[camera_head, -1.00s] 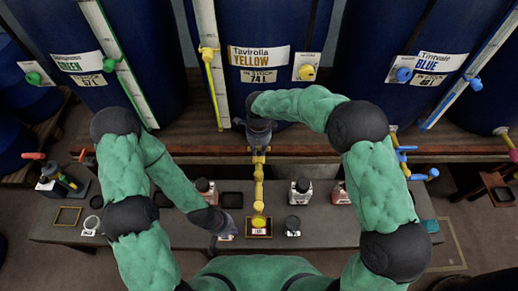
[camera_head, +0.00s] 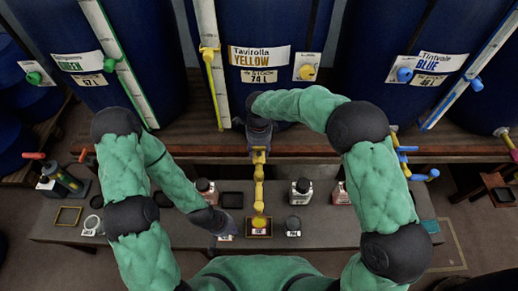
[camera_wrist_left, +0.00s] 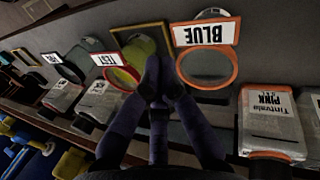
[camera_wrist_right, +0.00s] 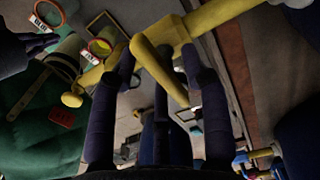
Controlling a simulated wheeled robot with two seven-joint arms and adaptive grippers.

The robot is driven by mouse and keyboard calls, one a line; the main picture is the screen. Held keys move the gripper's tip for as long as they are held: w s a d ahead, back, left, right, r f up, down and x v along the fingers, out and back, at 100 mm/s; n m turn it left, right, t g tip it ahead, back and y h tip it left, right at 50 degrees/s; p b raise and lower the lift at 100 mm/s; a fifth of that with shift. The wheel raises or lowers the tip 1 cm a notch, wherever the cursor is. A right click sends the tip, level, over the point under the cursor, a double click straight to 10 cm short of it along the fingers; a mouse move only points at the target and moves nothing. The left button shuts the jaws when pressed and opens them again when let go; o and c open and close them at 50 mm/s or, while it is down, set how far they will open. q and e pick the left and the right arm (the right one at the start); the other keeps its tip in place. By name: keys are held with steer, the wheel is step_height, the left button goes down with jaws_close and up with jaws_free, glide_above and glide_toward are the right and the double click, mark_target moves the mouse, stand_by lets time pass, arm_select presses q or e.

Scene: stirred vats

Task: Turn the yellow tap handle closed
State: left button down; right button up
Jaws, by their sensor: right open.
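The yellow tap (camera_head: 259,172) stands out from the shelf below the yellow vat, its spout above a yellow-filled jar (camera_head: 258,223) in a square frame. My right gripper (camera_head: 259,146) is at the tap's top end. In the right wrist view, the yellow handle (camera_wrist_right: 158,68) lies between the spread fingers of that gripper (camera_wrist_right: 158,72); contact is unclear. My left gripper (camera_head: 224,230) is low over the bench, left of the framed jar. In the left wrist view, its fingertips (camera_wrist_left: 160,80) are together, with nothing seen between them, near the TEST and BLUE labelled jars.
The yellow vat (camera_head: 268,95) stands behind the tap, between the green vat (camera_head: 60,25) and blue vat (camera_head: 385,35). On the grey bench (camera_head: 340,232), bottles and dark jars flank the framed jar. A blue tap (camera_head: 405,160) is at right.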

step_height(320, 180, up, 12)
stand_by(0.5)
steer(key=shift+f, duration=0.1)
stand_by(0.4)
